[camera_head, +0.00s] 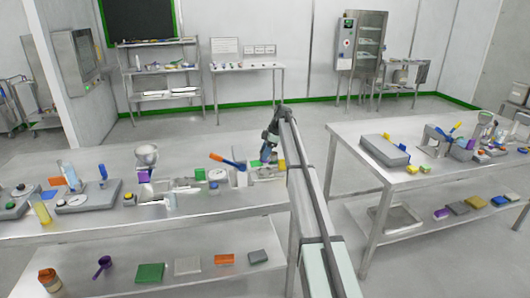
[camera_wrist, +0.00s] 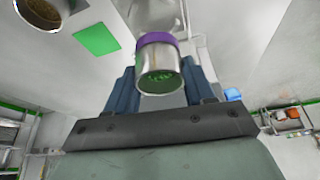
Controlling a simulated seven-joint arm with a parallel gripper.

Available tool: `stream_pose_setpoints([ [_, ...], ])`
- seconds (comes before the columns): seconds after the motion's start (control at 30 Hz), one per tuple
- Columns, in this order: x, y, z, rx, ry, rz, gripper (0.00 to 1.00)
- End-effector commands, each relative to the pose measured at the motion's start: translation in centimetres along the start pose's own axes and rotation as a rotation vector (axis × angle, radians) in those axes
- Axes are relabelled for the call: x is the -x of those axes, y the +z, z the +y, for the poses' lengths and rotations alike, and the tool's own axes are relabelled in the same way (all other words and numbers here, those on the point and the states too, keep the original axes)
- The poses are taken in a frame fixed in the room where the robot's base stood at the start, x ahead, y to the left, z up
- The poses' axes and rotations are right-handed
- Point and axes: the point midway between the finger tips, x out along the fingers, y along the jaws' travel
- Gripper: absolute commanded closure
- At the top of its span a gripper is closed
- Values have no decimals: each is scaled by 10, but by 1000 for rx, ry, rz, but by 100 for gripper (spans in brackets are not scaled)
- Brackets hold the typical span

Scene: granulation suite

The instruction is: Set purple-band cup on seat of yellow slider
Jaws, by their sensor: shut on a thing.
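A metal cup with a purple band (camera_wrist: 160,62) sits between the two blue fingers of my gripper (camera_wrist: 159,75) in the wrist view. The gripper is shut on it; the band is at the upper end in the picture, and green shows in the round end facing the camera. In the head view my gripper (camera_head: 268,156) is low over the right part of the left bench, and I cannot make out the cup there. A small yellow piece (camera_head: 281,164) shows just right of the gripper, partly hidden by my arm. I cannot tell whether it is the yellow slider or see its seat.
The left bench (camera_head: 220,208) holds a funnel stand (camera_head: 146,156), an orange-and-blue-handled clamp (camera_head: 228,161) and scales. A second bench (camera_head: 375,189) stands to the right beyond a gap. The wrist view shows another metal cup (camera_wrist: 42,12) and a green patch (camera_wrist: 97,39).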

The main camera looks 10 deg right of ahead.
Motion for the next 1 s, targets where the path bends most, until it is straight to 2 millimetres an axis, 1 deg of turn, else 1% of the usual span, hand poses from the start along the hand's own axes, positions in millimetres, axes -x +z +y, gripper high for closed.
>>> stream_pose_setpoints([
  [0.6,-37,16,0,-2,1,0,80],
  [1.0,-41,17,0,-2,1,-1,80],
])
